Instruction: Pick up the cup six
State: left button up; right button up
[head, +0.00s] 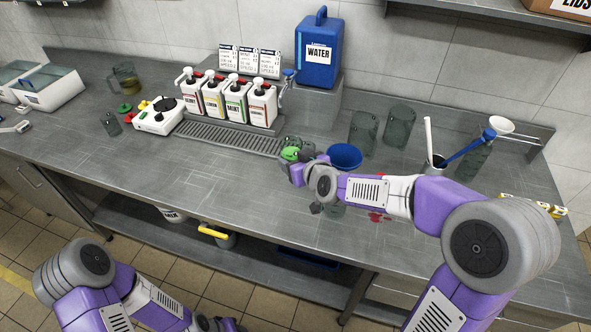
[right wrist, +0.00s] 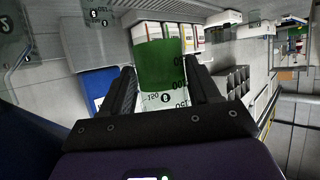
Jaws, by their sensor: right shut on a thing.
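My right gripper (head: 298,157) is shut on a clear cup with green in it, above the middle of the counter in front of the bottle rack. In the head view the green of the cup (head: 290,154) shows at the fingertips, and much of it is hidden by the gripper. In the right wrist view the cup (right wrist: 160,68) sits between the two dark fingers, with dark markings and a small round mark whose number I cannot read. My left arm is low at the left, and its fingers are not in the picture.
A blue bowl (head: 345,156) stands close to the right of the gripper. Two clear cups (head: 363,132) (head: 398,126) stand behind it. White bottles (head: 238,101) and a blue water container (head: 319,55) line the back. The counter's left front (head: 150,165) is clear.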

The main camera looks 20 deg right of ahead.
notch_tip(320, 180, up, 13)
jog(key=p, duration=0.8)
